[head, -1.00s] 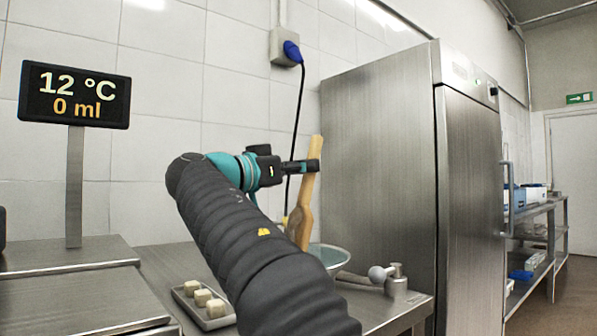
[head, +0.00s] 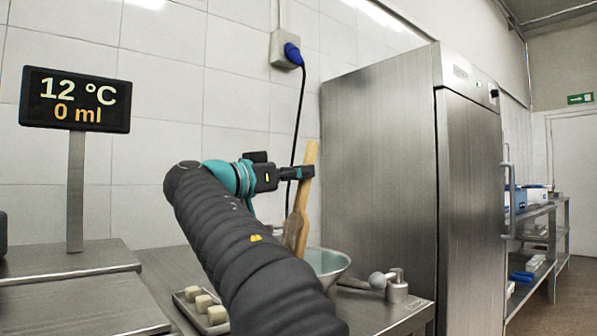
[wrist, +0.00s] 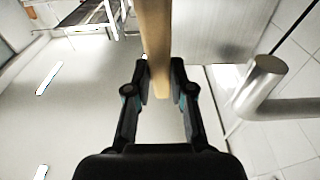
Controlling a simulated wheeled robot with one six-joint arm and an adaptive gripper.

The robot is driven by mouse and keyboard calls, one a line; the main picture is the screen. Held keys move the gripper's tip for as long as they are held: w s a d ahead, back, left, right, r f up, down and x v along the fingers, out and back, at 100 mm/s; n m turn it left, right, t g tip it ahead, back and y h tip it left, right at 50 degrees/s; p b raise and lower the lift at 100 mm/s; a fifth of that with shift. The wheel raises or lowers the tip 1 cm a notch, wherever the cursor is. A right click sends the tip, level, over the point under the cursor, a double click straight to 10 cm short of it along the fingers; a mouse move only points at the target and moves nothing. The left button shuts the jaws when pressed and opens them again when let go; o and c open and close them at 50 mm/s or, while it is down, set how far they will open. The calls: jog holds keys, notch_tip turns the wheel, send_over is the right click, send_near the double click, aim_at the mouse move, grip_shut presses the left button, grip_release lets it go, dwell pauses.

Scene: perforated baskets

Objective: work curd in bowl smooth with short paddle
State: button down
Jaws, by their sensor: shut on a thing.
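My gripper (head: 309,172) is shut on the handle of a wooden paddle (head: 299,215), which stands nearly upright with a slight tilt. In the wrist view, my gripper (wrist: 159,82) has its fingers on both sides of the paddle's handle (wrist: 155,35). The paddle's lower end is at the bowl (head: 335,262), a pale metal bowl on the steel table. My arm hides the bowl's left part. The curd inside cannot be seen, and I cannot tell whether the paddle touches it.
A small tray (head: 187,310) with several pale cubes sits left of my arm. A metal fitting with a round knob (head: 377,281) stands right of the bowl. A steel cabinet (head: 385,170) rises behind. A display (head: 75,98) reads 12 °C and 0 ml.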

jog(key=shift+f, duration=0.2)
jog(key=shift+s+d+r+b, duration=0.1)
jog(key=shift+s+d+b, duration=0.25)
jog(key=shift+s+b, duration=0.1)
jog(key=shift+r, duration=0.15)
jog(key=shift+w+a+r+p, duration=0.15)
jog(key=shift+w+a+p, duration=0.15)
jog(key=shift+w+p, duration=0.35)
jog(key=shift+s, duration=0.1)
jog(key=shift+s+d, duration=0.1)
jog(key=shift+s, duration=0.05)
jog(key=shift+s+d+f+b, duration=0.2)
jog(key=shift+s+d+b, duration=0.2)
jog(key=shift+s+b, duration=0.45)
jog(key=shift+w+a, duration=0.1)
jog(key=shift+w, duration=0.2)
